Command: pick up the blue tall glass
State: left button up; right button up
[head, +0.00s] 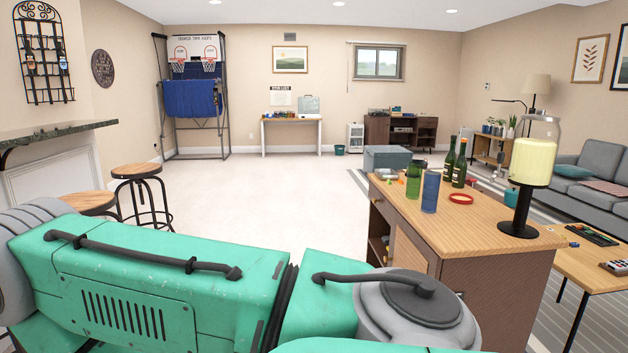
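The blue tall glass (430,192) stands upright on the wooden top of a cabinet (505,222), right of centre in the head view. A green tall glass (413,180) stands just behind it to the left. A red ring-shaped item (461,198) lies to its right. My green arm and body parts fill the lower left and middle of the view, apart from the glass in the picture. Neither gripper shows in this view, so nothing can be seen of their fingers.
Two dark bottles (459,163) stand behind the glass. A lamp-like dispenser with a yellow container (532,162) stands at the cabinet's right. A low table (598,264) is at the right. Two stools (140,190) stand at the left. The floor (275,195) in the middle is clear.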

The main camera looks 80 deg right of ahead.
aim_at(432, 182)
jog(key=z, duration=3.25)
